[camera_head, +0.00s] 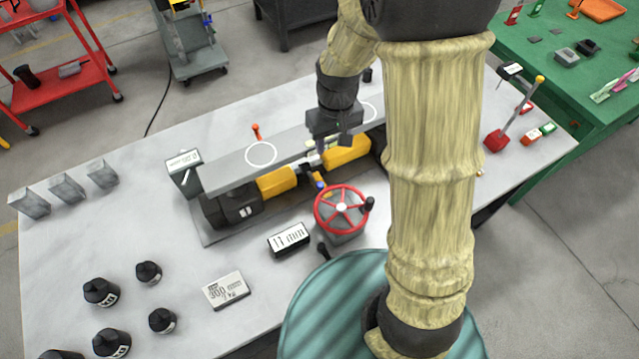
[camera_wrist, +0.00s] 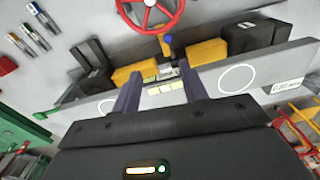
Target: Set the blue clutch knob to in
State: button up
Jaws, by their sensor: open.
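The blue clutch knob (camera_head: 319,184) is a small blue piece at the middle of the screw jack machine, on the side facing the red handwheel (camera_head: 342,209). In the wrist view the blue knob (camera_wrist: 167,38) shows beyond my fingertips, just below the red wheel (camera_wrist: 150,12), with a yellow part under it. My gripper (camera_head: 333,146) is over the grey beam of the machine, behind the knob. Which setting the knob has I cannot tell.
The grey beam (camera_head: 225,176) with white circles runs across the machine over yellow housings (camera_head: 277,181). A black-and-white label block (camera_head: 288,239) lies in front. Black weights (camera_head: 101,291) stand front left. A lever with a yellow knob (camera_head: 540,79) stands at right.

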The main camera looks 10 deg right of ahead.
aim_at(320, 184)
jog(key=shift+n+g, duration=0.3)
jog(key=shift+n, duration=0.2)
jog(key=w+a+f, duration=0.2)
jog(key=shift+a+f, duration=0.15)
jog(key=shift+f, duration=0.2)
jog(key=shift+a, duration=0.1)
notch_tip(320, 184, down, 17)
jog(key=p, duration=0.2)
jog(key=shift+f+p, duration=0.2)
jog(key=shift+p, duration=0.15)
jog(key=shift+w, duration=0.1)
grip_shut()
